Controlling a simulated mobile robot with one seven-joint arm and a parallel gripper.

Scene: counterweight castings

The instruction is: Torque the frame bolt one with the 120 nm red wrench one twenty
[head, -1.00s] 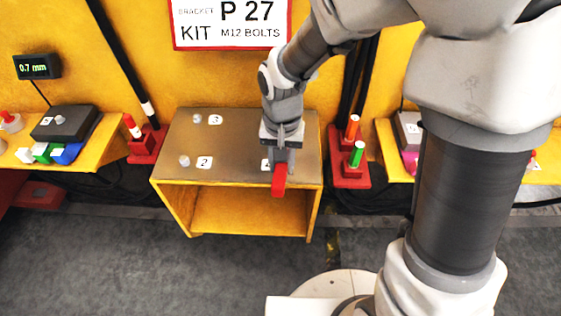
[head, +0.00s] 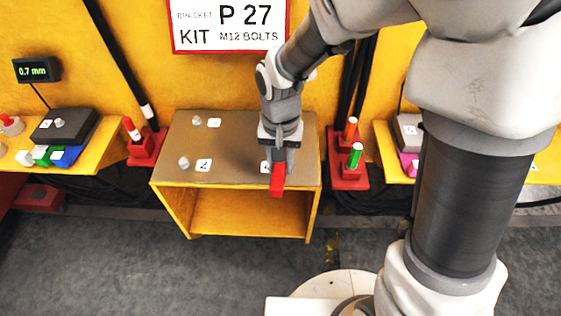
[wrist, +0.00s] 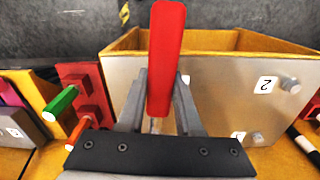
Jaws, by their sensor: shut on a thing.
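My gripper (head: 279,165) is shut on the red wrench (head: 277,181), low over the front right of the grey bench top (head: 232,150). In the wrist view the red wrench (wrist: 167,55) stands between the two fingers (wrist: 160,105). Its working end is hidden, so I cannot tell whether it touches a bolt. A white label (head: 264,166) shows partly beside the gripper; its number and any bolt there are hidden. A bolt (head: 184,162) by label 2 (head: 203,165) and another bolt (head: 196,120) at the back left stand clear.
Red holders stand left (head: 146,150) and right (head: 350,175) of the bench, the right one with a green-handled (head: 356,155) and an orange-handled tool (head: 351,128). A side table (head: 85,160) at the left carries coloured blocks and a dark box. The shelf below the bench top is empty.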

